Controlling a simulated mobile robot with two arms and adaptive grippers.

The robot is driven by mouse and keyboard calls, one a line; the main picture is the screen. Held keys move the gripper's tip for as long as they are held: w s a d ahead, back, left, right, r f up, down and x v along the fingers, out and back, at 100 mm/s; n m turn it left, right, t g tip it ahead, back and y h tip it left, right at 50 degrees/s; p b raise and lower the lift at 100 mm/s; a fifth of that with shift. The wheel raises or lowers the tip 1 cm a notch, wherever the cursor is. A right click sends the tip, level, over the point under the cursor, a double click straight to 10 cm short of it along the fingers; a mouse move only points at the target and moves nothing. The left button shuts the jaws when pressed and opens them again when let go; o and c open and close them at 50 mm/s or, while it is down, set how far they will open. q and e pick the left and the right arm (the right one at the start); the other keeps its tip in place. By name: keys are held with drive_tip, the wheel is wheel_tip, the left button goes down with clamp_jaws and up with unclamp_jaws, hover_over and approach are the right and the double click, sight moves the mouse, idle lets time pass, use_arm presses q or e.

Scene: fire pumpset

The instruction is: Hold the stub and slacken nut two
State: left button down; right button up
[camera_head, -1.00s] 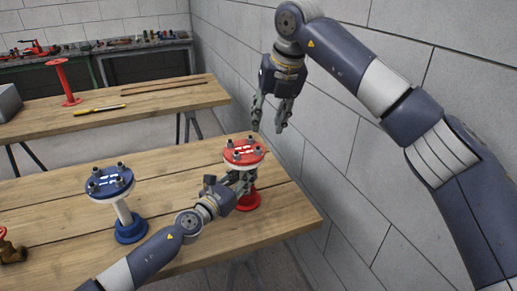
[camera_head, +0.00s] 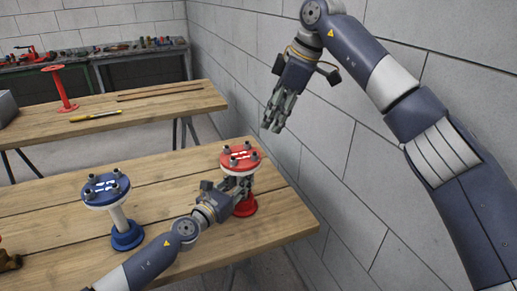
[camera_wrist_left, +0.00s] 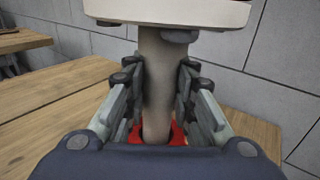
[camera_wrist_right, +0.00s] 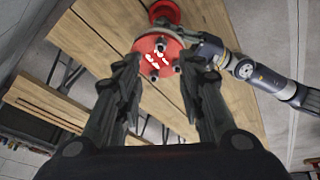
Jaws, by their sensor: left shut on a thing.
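The red stub (camera_head: 241,158) stands upright on the near table, with several dark nuts and bolts around its round top flange and white marks on top. I cannot tell which nut is number two. My left gripper (camera_head: 239,187) is shut on the stub's pipe below the flange. The left wrist view shows its fingers on both sides of the pale pipe (camera_wrist_left: 157,90), above the red foot.
A blue-flanged stub (camera_head: 106,190) stands left on the near table (camera_head: 62,235). A brass valve part (camera_head: 8,262) is at the left edge. The back table holds a red spool (camera_head: 62,88) and a yellow tool (camera_head: 95,116). A block wall (camera_head: 330,150) runs close on the right.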

sight(256, 154)
drive_tip(key=a+f+m, duration=0.1)
drive_tip(key=f, duration=0.2)
drive_tip(key=w+a+f+m, duration=0.1)
drive_tip(key=f, duration=0.3)
drive_tip(key=w+a+f+m, duration=0.1)
drive_tip(key=a+f, duration=0.1)
drive_tip(key=f, duration=0.2)
drive_tip(key=shift+w, duration=0.1)
drive_tip(key=shift+d+r, duration=0.1)
clamp_jaws()
